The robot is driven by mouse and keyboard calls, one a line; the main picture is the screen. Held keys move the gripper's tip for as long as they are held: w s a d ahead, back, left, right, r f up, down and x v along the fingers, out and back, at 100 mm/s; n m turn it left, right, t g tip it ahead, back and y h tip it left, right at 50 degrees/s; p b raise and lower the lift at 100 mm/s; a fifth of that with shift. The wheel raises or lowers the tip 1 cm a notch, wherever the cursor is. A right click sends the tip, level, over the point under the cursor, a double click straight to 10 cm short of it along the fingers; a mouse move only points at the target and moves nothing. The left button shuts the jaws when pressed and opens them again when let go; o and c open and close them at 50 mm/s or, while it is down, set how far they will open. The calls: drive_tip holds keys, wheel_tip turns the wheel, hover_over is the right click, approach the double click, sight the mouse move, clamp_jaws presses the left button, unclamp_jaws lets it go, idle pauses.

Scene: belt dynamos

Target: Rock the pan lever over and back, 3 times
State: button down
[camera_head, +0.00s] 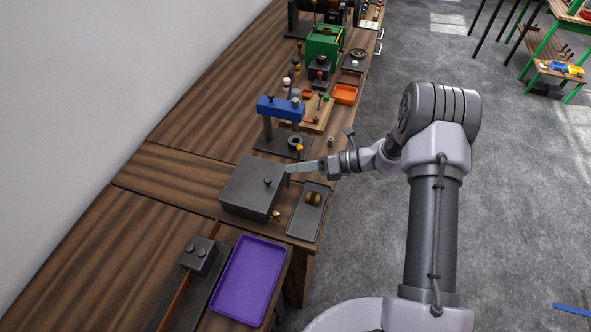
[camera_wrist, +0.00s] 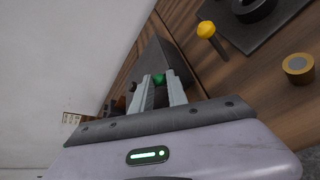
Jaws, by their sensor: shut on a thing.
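A dark grey box (camera_head: 243,188) stands on the wooden bench, with a small dark knob (camera_head: 267,181) on its top. My gripper (camera_head: 288,169) reaches in from the right to the box's far right edge. In the wrist view, my gripper (camera_wrist: 160,84) is shut on a small green knob (camera_wrist: 158,78), which I take to be the end of the pan lever. The fingers hide most of the lever, so I cannot tell its tilt. The box also shows behind the fingertips in the wrist view (camera_wrist: 157,57).
A dark tray (camera_head: 303,222) with a brass-coloured roll (camera_head: 313,198) lies right of the box. A purple tray (camera_head: 248,280) is in front. A blue-topped press (camera_head: 281,108) stands behind, near a yellow knob (camera_wrist: 206,29). Open floor lies right of the bench.

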drive_tip(key=shift+w+d+f+m+g+y+b, duration=0.25)
drive_tip(key=shift+w+f+m+g+y+b, duration=0.3)
drive_tip(key=shift+m, duration=0.35)
drive_tip(key=shift+w, duration=0.1)
drive_tip(key=c, duration=1.3)
unclamp_jaws()
drive_tip(key=shift+r, duration=0.1)
drive_tip(key=p+v, duration=0.2)
drive_tip(key=v, duration=1.5)
drive_tip(key=shift+d+r, duration=0.15)
drive_tip(key=shift+r, duration=0.1)
